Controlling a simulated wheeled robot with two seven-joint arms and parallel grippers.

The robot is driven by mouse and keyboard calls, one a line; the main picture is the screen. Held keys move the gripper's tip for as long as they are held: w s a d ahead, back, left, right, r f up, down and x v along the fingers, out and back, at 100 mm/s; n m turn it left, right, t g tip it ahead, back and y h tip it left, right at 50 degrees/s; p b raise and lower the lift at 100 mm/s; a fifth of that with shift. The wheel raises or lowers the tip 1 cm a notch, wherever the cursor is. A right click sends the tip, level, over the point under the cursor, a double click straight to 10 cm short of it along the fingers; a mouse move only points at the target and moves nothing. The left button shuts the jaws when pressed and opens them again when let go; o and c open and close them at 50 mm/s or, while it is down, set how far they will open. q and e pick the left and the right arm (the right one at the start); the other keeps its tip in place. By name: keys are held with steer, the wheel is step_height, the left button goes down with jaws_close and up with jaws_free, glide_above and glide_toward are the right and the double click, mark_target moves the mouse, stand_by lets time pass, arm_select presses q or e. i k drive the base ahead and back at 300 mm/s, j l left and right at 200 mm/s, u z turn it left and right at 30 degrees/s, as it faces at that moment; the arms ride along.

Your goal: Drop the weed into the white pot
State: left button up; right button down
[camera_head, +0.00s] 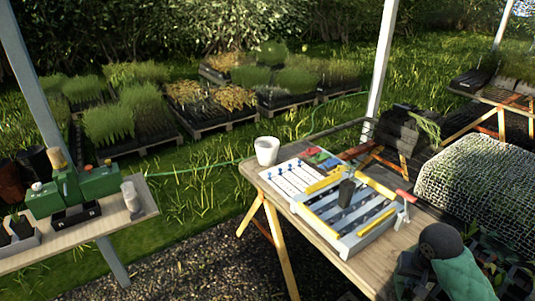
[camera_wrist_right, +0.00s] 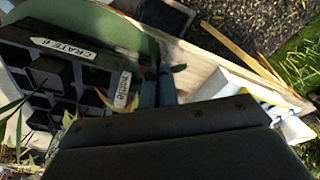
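The white pot (camera_head: 266,151) stands upright at the far left corner of the wooden table in the head view. My right arm reaches in at the bottom right over a dark crate, which the right wrist view shows with square cells and a "CRATE 8" label (camera_wrist_right: 62,47). My right gripper (camera_wrist_right: 158,82) is beside this crate; its narrow fingers look close together, and whether they grip anything is unclear. Small yellow-green leaves (camera_wrist_right: 118,104) show left of the fingers; I cannot tell whether they are the weed. My left gripper is out of view.
A grey tray with yellow rails (camera_head: 345,208) and a white board with blue pegs (camera_head: 293,178) lie between the crate and the pot. A netted mound (camera_head: 475,165) stands at right. A side bench (camera_head: 135,222) holds green equipment at left.

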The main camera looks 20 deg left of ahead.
mark_target(270, 162)
steer(key=u, duration=0.3)
steer(key=i+u, duration=0.2)
steer(key=u, duration=0.25)
steer(key=i+l+u, duration=0.15)
steer(key=u, duration=0.3)
steer(key=i+l+u, duration=0.15)
steer(key=u, duration=0.3)
steer(key=i+l, duration=0.2)
steer(key=i, duration=0.15)
steer(key=i+l, duration=0.15)
steer(key=i, duration=0.2)
